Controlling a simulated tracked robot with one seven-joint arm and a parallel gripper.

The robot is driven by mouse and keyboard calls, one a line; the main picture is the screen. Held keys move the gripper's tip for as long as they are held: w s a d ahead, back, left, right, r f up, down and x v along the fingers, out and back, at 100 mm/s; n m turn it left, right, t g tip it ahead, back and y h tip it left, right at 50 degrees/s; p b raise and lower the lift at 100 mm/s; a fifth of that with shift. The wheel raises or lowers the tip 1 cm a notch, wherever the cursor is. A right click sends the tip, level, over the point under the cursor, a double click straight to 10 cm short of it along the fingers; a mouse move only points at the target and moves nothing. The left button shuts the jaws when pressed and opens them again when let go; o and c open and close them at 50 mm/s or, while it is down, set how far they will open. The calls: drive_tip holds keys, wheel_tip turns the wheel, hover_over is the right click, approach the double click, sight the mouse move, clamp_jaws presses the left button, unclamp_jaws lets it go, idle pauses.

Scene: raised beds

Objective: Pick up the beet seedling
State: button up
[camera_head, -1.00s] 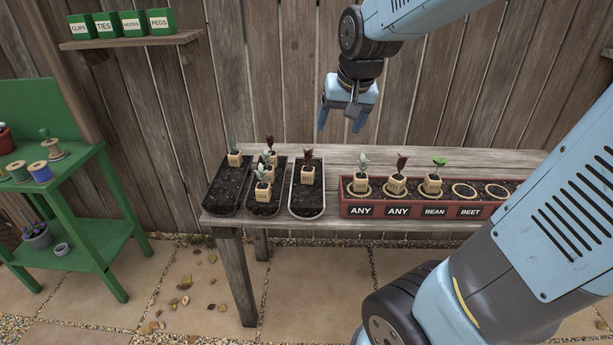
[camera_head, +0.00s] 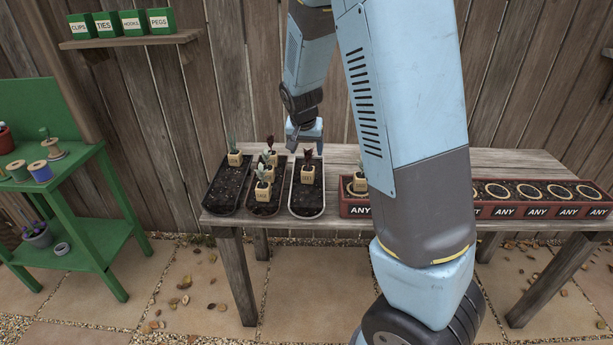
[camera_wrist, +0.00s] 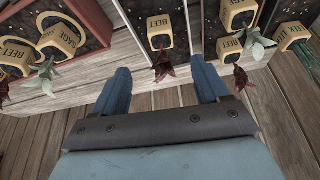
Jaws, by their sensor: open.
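A beet seedling (camera_head: 308,173), a tan block marked BEET with dark red leaves, stands alone in the right-hand black tray (camera_head: 306,211). My gripper (camera_head: 305,148) is just above and behind it in the head view. In the wrist view the jaws (camera_wrist: 161,80) are open and empty. That beet block (camera_wrist: 159,32) lies ahead of them, its leaves showing between the fingers and apart from them. Another beet block (camera_wrist: 229,48) is in the tray beside it, and one marked BEET (camera_wrist: 14,55) sits in the planter. My arm hides part of the planter in the head view.
The middle tray (camera_head: 263,208) holds several seedlings close by; the left tray holds a leek seedling (camera_head: 235,158). The red planter (camera_head: 540,211) has empty round holes at its right. A plank fence (camera_head: 170,130) stands behind the table. A green bench (camera_head: 90,200) is at far left.

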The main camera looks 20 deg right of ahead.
sight(307, 169)
drive_tip(key=x, duration=0.8)
drive_tip(key=shift+d, duration=0.1)
drive_tip(key=shift+x, duration=2.9)
drive_tip(key=shift+a, duration=0.2)
drive_tip(key=shift+c, duration=0.3)
drive_tip(key=c, duration=1)
drive_tip(key=shift+r, duration=0.15)
